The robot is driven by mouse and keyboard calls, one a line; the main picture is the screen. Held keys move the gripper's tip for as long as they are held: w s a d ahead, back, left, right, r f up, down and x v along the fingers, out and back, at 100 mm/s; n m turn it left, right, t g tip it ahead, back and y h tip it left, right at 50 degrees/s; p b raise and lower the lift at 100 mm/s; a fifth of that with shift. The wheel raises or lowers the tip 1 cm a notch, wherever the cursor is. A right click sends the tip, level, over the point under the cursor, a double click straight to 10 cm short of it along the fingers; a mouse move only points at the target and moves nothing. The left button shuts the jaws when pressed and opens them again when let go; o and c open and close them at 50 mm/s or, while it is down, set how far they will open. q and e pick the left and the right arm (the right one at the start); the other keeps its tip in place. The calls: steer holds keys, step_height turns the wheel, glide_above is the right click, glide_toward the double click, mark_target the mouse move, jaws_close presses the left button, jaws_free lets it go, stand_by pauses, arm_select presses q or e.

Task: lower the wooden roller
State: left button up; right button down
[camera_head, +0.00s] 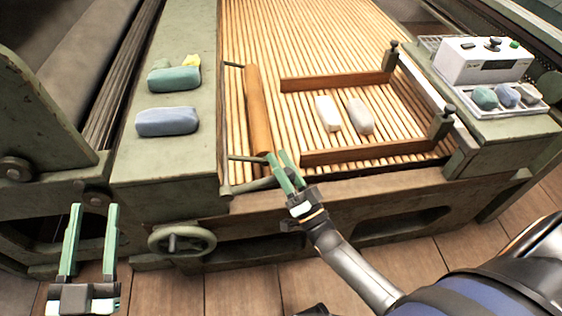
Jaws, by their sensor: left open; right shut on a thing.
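The wooden roller (257,110) is a long brown bar. It lies lengthwise over the slatted bed, near the bed's left edge, between two thin metal arms. My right gripper (276,155) is at the roller's near end, its green fingers shut on it; the fingertips partly hide the exact grip. I cannot tell how high the roller sits above the slats. My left gripper (95,207) is open and empty, low at the left, in front of the green machine frame and away from the roller.
A brown wooden frame (335,83) lies on the slatted bed (310,40), around two pale blocks (328,113). Several coloured blocks (167,121) rest on the left green ledge (185,50). A handwheel (181,240) sticks out in front. A control box (484,61) stands at right.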

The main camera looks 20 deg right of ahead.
steer(key=shift+f, duration=0.3)
steer(key=c, duration=0.6)
jaws_free()
steer(key=shift+o, duration=1.4)
steer(key=shift+r, duration=0.1)
steer(key=v, duration=1.2)
steer(key=shift+s, duration=0.3)
steer(key=shift+w+d, duration=0.1)
